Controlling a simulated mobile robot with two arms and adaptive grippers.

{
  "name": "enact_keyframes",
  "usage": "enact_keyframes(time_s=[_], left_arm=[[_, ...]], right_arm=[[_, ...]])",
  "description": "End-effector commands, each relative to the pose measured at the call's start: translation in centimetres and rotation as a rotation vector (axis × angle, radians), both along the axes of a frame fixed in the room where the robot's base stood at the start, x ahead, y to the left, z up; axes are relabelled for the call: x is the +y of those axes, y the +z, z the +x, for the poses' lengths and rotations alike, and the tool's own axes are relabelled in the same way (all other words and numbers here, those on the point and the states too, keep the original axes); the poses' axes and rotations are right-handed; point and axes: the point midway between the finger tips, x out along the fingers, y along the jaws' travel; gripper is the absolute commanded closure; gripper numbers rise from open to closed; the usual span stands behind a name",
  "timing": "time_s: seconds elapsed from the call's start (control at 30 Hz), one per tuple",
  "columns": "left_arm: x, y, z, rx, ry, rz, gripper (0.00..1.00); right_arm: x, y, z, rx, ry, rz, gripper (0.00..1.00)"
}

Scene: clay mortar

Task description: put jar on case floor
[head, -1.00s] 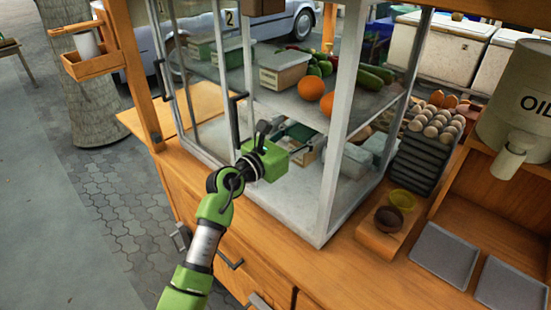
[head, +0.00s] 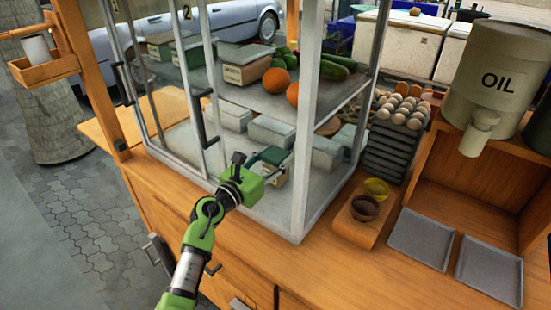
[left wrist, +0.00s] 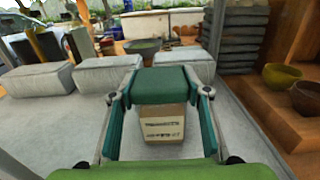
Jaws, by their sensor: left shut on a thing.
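The jar (left wrist: 163,122) is a squarish beige container with dark printing and a green lid. My left gripper (left wrist: 162,95) is shut on it, one finger along each side of the lid. In the head view the jar (head: 272,177) is inside the glass case, low over the pale case floor (head: 268,212). It looks upright. I cannot tell whether its base touches the floor. The gripper's fingers (head: 268,166) reach in through the case's open side, and its green body partly hides the jar. My right gripper is not in view.
Several grey-white blocks (left wrist: 108,74) stand behind the jar on the case floor. A shelf (head: 255,97) above holds oranges, cucumbers and lidded containers. A metal corner post (head: 304,140) stands close to the right. Bare case floor (left wrist: 245,125) lies right of the jar.

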Motion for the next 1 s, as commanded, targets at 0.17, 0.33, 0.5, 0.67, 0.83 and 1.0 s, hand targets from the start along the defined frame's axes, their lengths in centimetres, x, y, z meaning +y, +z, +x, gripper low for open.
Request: enact_keyframes(time_s=[0.17,0.33,0.5,0.67,0.83,1.0], left_arm=[[0.0,-0.2,0.0,-0.002,0.0,-0.001,0.85],[0.0,-0.2,0.0,0.0,-0.001,0.0,0.39],[0.0,-0.2,0.0,0.0,-0.001,0.0,0.39],[0.2,0.1,-0.2,0.001,0.0,0.001,0.39],[1.7,0.0,-2.2,-0.001,0.001,0.003,0.39],[3.8,0.0,-5.3,-0.001,0.0,0.004,0.39]], right_arm=[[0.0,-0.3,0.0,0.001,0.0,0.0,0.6],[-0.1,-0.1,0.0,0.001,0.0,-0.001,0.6],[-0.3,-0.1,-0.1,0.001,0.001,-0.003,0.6],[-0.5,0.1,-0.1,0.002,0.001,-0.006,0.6],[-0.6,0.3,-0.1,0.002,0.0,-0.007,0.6],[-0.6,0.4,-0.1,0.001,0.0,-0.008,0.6]])
